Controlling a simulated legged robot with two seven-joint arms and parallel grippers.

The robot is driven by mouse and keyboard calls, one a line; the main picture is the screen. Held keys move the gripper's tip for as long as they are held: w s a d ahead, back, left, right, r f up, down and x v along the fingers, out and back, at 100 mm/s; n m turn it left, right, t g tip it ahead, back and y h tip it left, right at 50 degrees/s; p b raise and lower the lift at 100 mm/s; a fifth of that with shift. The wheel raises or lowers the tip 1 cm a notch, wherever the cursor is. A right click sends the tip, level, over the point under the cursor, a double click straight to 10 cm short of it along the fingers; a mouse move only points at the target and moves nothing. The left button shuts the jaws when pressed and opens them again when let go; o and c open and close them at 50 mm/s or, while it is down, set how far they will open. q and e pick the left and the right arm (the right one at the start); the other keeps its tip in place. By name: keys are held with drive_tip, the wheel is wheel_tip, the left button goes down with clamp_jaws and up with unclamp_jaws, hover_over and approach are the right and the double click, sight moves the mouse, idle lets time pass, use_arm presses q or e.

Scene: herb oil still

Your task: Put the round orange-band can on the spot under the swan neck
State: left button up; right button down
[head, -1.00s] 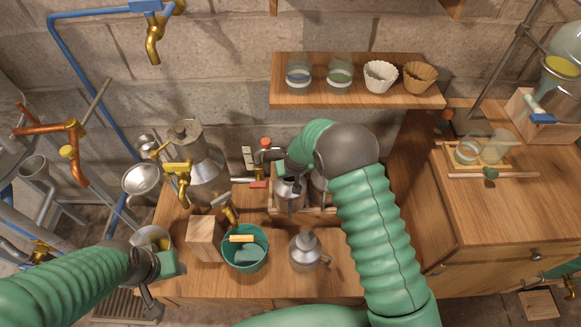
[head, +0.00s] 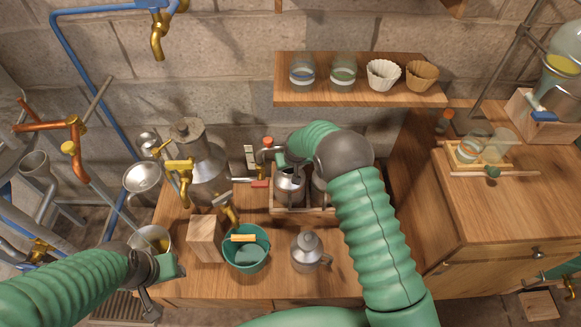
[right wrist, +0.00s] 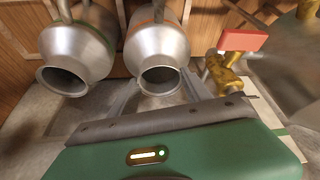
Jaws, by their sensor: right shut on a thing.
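My right gripper (head: 287,166) is at the wooden rack (head: 303,211) at the back of the bench. Its fingers are shut on a round metal can (head: 290,187), which also shows between them in the right wrist view (right wrist: 157,50).
A large metal vessel (head: 202,168) with brass taps, a wooden block (head: 205,239), a teal bucket (head: 246,262) and a lidded metal jug (head: 307,254) stand on the bench. A shelf (head: 355,98) holds jars and cups. Some bench is bare around the jug.

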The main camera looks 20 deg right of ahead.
drive_tip(key=c, duration=0.8)
unclamp_jaws()
drive_tip(key=shift+s+a+f, duration=0.2)
drive_tip(key=shift+f, duration=0.1)
drive_tip(key=shift+c, duration=0.2)
drive_tip(key=o, duration=0.4)
drive_tip(key=shift+s+f, duration=0.15)
drive_tip(key=shift+c, duration=0.2)
drive_tip(key=shift+r+p, duration=0.3)
drive_tip(key=shift+r, duration=0.1)
drive_tip(key=w+p+v, duration=0.1)
drive_tip(key=p+v, duration=0.1)
drive_tip(key=v, duration=1)
drive_tip(key=s+r+g, duration=0.1)
drive_tip(key=s+r, duration=0.2)
drive_tip(key=s, duration=1)
drive_tip(key=s+d+r+g, duration=0.1)
drive_tip(key=s+r, duration=0.2)
drive_tip(key=s, duration=1.1)
drive_tip(key=shift+d, duration=0.2)
